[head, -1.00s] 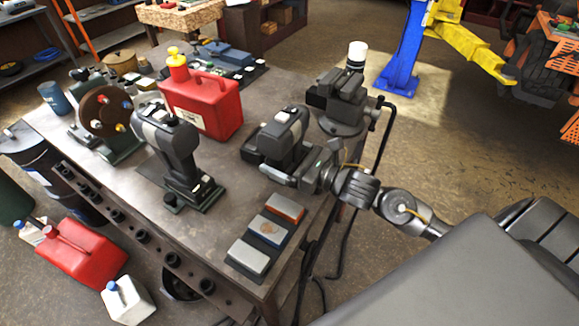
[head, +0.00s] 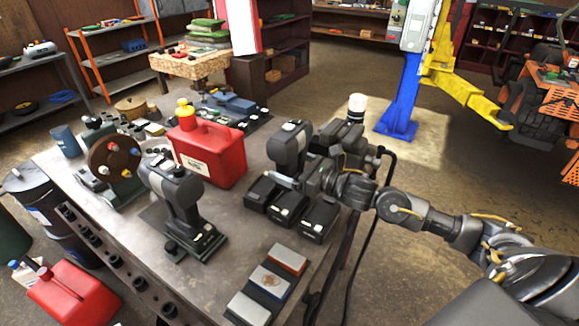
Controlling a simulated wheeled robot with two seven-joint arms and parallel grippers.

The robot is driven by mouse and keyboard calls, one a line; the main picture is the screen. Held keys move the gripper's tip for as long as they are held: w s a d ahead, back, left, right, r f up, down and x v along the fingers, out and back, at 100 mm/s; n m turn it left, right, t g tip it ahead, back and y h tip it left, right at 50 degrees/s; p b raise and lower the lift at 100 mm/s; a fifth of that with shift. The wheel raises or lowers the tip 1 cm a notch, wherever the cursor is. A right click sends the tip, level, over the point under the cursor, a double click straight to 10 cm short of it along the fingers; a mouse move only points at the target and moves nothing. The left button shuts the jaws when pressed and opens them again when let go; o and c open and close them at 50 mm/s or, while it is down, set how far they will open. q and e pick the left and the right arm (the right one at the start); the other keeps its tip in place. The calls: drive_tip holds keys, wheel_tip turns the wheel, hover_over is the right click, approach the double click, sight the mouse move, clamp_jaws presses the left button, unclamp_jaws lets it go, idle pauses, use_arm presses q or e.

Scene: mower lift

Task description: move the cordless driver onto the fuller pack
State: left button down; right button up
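A dark grey cordless driver (head: 290,140) is upright in my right gripper (head: 300,178), which looks shut on its lower part. The driver's lower end is partly hidden by the gripper. Several dark battery packs sit in a row on the bench just below and in front of it: a left pack (head: 262,191), a middle pack (head: 288,208) and a right pack (head: 320,218). The driver appears raised above them. Charge marks are too small to read, so I cannot tell which pack is fuller. My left gripper is not in view.
A second driver-like tool (head: 175,195) stands left on the bench (head: 235,225). A red can (head: 212,155) is behind it. Coloured blocks (head: 270,280) lie at the front edge. A vise with a white-capped item (head: 357,103) is behind my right gripper.

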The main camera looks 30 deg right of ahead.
drive_tip(key=shift+f+b, duration=0.55)
drive_tip(key=shift+f, duration=0.7)
drive_tip(key=shift+f+b, duration=1.1)
drive_tip(key=shift+b, duration=0.1)
drive_tip(key=shift+f+b, duration=0.1)
drive_tip(key=shift+b, duration=0.55)
drive_tip(key=shift+f+b, duration=0.55)
idle(0.8)
